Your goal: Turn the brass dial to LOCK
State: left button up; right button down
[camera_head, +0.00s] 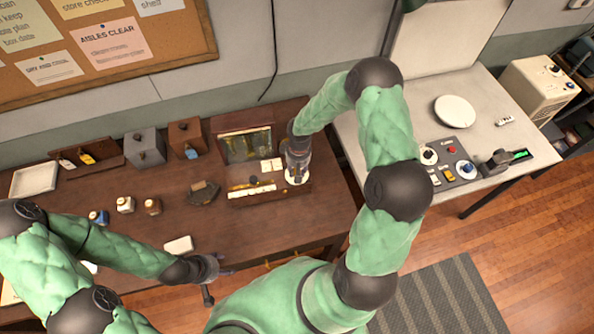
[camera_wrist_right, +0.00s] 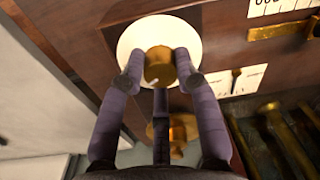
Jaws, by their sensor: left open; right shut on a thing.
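The brass dial (camera_wrist_right: 159,66) sits on a round white plate (camera_wrist_right: 187,29) on a brown wooden panel in the right wrist view. My right gripper (camera_wrist_right: 158,75) has its fingers closed around the dial. A pale mark shows on the dial's face; I cannot read any lettering on the plate. In the head view the white plate (camera_head: 297,180) shows at the right end of the wooden box (camera_head: 262,200), and my right gripper (camera_head: 298,160) hides the dial from above. My left gripper (camera_head: 212,270) is open and empty near the desk's front edge.
Beside the dial are brass levers (camera_wrist_right: 280,31) with white scale cards (camera_wrist_right: 250,77). On the brown desk (camera_head: 110,185) stand small jars (camera_head: 125,204), a dark lump (camera_head: 203,192) and boxes (camera_head: 146,146). A white table (camera_head: 400,115) at right holds a grey control panel (camera_head: 450,165).

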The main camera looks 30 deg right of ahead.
jog(key=n, duration=0.3)
jog(key=n+b, duration=0.1)
jog(key=n, duration=0.1)
jog(key=shift+s+a+f+n, duration=0.1)
jog(key=shift+s+f+n, duration=0.1)
jog(key=shift+s+n, duration=0.1)
jog(key=n, duration=0.5)
jog(key=shift+w+n+g, duration=0.1)
jog(key=shift+n+g, duration=0.2)
jog(key=shift+n, duration=0.1)
jog(key=c, duration=0.9)
grip_release()
jog(key=shift+w+d+r, duration=0.1)
jog(key=shift+d, duration=0.1)
jog(key=shift+w+r, duration=0.15)
jog(key=shift+r, duration=0.35)
notch_tip(320, 180, up, 11)
